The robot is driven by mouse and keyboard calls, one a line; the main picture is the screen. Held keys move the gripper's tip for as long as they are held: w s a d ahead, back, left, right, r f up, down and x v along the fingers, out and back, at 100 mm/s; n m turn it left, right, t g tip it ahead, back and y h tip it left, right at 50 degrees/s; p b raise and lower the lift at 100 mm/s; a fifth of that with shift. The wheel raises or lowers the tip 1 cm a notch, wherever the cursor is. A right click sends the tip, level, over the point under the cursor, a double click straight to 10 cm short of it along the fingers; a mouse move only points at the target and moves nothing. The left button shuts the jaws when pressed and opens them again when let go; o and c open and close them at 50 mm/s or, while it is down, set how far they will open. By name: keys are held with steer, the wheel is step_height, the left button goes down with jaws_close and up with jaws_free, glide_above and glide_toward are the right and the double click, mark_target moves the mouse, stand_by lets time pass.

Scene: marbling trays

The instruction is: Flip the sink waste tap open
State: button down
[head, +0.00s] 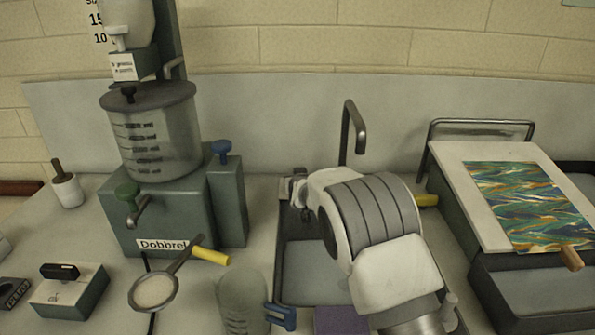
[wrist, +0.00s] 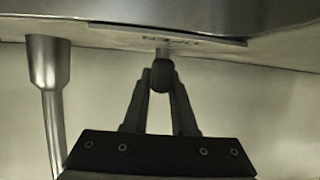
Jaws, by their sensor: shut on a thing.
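In the wrist view, my gripper (wrist: 162,80) is shut on a small dark knob (wrist: 162,75). The knob is on a short pale stem below a metal surface, beside a narrow plate (wrist: 175,38) whose lettering is too blurred to read surely. I take this to be the sink waste tap. A metal pipe (wrist: 48,90) stands left of it, apart from the fingers. In the head view, the sink (head: 308,278) lies under my arm, which hides much of it. The fingers and the knob cannot be made out there.
A bent metal spout (head: 350,130) rises behind the sink. A marbled sheet (head: 525,205) on a board is at right, over a dark tray (head: 530,300).

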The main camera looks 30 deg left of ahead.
steer(key=shift+m+t+h+p, duration=0.3)
steer(key=shift+m+h+p, duration=0.25)
steer(key=shift+p, duration=0.5)
steer(key=shift+f, duration=0.1)
steer(key=c, duration=0.7)
jaws_free()
steer(key=shift+s+d+r, duration=0.2)
steer(key=shift+s+r, duration=0.1)
steer(key=p+v, duration=0.1)
steer(key=v, duration=1.5)
steer(key=shift+s, duration=0.4)
